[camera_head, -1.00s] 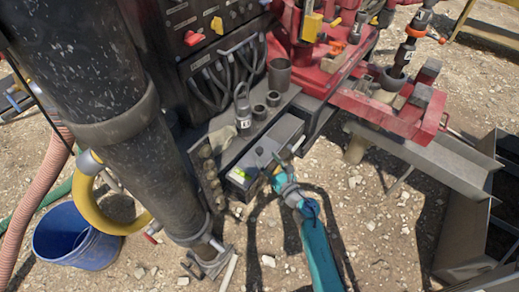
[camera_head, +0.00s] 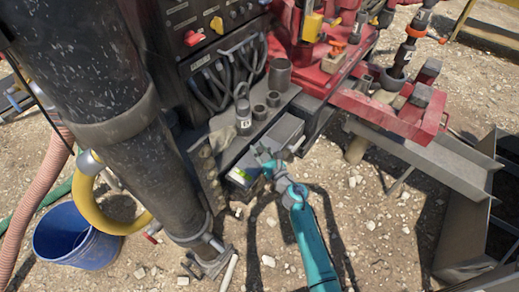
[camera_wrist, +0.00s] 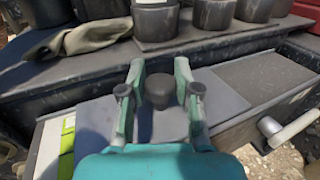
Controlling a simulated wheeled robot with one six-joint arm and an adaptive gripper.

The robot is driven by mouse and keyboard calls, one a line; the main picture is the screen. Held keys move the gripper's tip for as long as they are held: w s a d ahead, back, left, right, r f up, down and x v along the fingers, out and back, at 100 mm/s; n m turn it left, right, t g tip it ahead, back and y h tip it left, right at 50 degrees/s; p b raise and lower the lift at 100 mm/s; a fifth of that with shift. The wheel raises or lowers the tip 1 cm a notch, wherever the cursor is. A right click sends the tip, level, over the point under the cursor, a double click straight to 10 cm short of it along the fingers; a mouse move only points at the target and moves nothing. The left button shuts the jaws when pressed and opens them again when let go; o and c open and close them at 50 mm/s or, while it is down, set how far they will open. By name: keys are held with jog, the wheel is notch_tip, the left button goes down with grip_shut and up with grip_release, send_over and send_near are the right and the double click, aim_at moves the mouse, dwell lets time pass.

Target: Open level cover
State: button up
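The level cover (camera_wrist: 170,122) is a flat grey panel with a short black round knob (camera_wrist: 159,90). It lies on the low dark box beside the machine, and I take this panel to be the level cover. My gripper (camera_wrist: 159,77) is open, its two teal fingers on either side of the knob with a narrow gap at each side. I cannot tell whether the fingers reach down to knob height. In the head view my gripper (camera_head: 262,152) is over the box (camera_head: 284,136), hiding the knob. A yellow-green strip (camera_wrist: 66,145) shows at the panel's left.
Dark cups (camera_wrist: 158,20) and a cloth (camera_wrist: 92,36) stand on the ledge behind the box. A pale handle (camera_wrist: 290,128) sticks out at the right. A thick dark column (camera_head: 100,80) and a blue bucket (camera_head: 75,237) are at the left.

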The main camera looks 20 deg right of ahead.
jog(key=shift+d, duration=0.1)
grip_shut()
jog(key=w+d, duration=0.5)
jog(key=d, duration=0.2)
jog(key=w+d, duration=0.3)
jog(key=d, duration=0.1)
jog(key=shift+w+d, duration=0.2)
jog(key=shift+w, duration=0.1)
jog(key=o, duration=1)
grip_release()
jog(key=shift+s+d, duration=0.1)
jog(key=shift+s, duration=0.05)
jog(key=v, duration=1.1)
jog(key=shift+s+d, duration=0.15)
jog(key=shift+s, duration=0.2)
